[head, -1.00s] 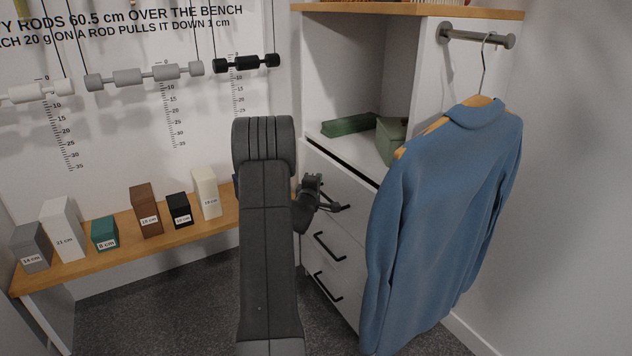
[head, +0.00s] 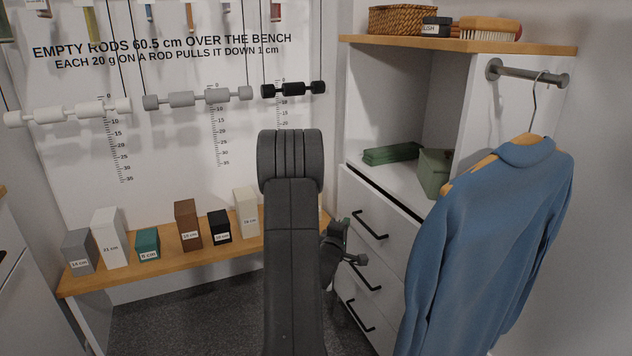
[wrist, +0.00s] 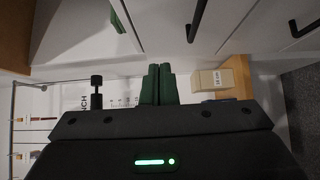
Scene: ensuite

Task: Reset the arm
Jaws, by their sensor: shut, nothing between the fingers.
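My gripper (wrist: 158,84) is shut, its two dark green fingers side by side with nothing between them in the wrist view. In the head view my gripper (head: 340,238) shows to the right of my arm, in front of the white drawers. My arm's upper links hide part of it, and I cannot tell whether it touches the drawer front.
The white drawer unit (head: 353,197) has dark handles. A blue sweater (head: 490,240) hangs from a wall rail (head: 527,76) on the right. Several labelled blocks stand on a wooden bench (head: 190,256) behind my arm. Weighted rods (head: 198,97) hang above it.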

